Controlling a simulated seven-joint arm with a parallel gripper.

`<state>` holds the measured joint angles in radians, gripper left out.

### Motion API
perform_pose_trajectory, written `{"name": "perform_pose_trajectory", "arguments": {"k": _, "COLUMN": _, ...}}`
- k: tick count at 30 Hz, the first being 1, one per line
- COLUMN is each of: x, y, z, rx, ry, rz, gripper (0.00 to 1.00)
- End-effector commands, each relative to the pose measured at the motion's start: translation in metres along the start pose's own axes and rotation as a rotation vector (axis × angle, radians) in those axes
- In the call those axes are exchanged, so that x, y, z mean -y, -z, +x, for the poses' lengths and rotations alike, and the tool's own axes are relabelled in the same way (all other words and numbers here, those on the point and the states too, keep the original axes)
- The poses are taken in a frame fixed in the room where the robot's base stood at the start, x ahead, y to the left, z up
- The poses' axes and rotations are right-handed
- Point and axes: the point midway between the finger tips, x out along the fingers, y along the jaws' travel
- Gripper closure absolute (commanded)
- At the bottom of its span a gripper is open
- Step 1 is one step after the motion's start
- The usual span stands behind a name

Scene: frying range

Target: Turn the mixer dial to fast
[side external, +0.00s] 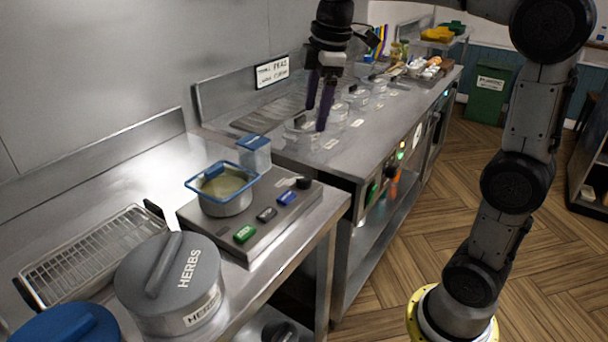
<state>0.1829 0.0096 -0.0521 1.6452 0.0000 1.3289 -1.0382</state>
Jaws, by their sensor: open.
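A flat grey unit (218,245) that looks like the mixer sits on the near steel counter. A pot with a blue rim (228,208) and pale contents stands on it. Along its front edge are green, black and blue switches and, at the right end, a round black knob (304,183) that looks like the dial. I cannot read its setting. My gripper (316,118) points down with its dark fingers apart and empty. In the picture it is above the knob, over the farther counter, apart from the unit.
A clear blue-lidded container (254,153) stands behind the unit. Clear lidded tubs (301,132) line the farther counter below my gripper. A grey HERBS canister (168,280) and a wire rack (95,255) stand at the near left. The floor (410,230) beside the counters is clear.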

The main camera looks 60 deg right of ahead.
Motion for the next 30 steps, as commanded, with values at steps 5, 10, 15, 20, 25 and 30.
{"name": "perform_pose_trajectory", "arguments": {"k": 5, "x": -0.059, "y": 0.002, "z": 0.044, "rx": 0.055, "ry": 0.079, "rz": -0.006, "gripper": 0.20}}
{"name": "perform_pose_trajectory", "arguments": {"k": 10, "x": -0.090, "y": -0.005, "z": 0.085, "rx": 0.089, "ry": 0.133, "rz": 0.040, "gripper": 0.20}}
{"name": "perform_pose_trajectory", "arguments": {"k": 15, "x": -0.094, "y": -0.015, "z": 0.109, "rx": 0.112, "ry": 0.177, "rz": 0.065, "gripper": 0.20}}
{"name": "perform_pose_trajectory", "arguments": {"k": 20, "x": -0.092, "y": -0.019, "z": 0.122, "rx": 0.115, "ry": 0.181, "rz": 0.070, "gripper": 0.20}}
{"name": "perform_pose_trajectory", "arguments": {"k": 25, "x": -0.086, "y": -0.022, "z": 0.150, "rx": 0.116, "ry": 0.183, "rz": 0.070, "gripper": 0.20}}
{"name": "perform_pose_trajectory", "arguments": {"k": 30, "x": -0.080, "y": -0.025, "z": 0.184, "rx": 0.115, "ry": 0.182, "rz": 0.070, "gripper": 0.20}}
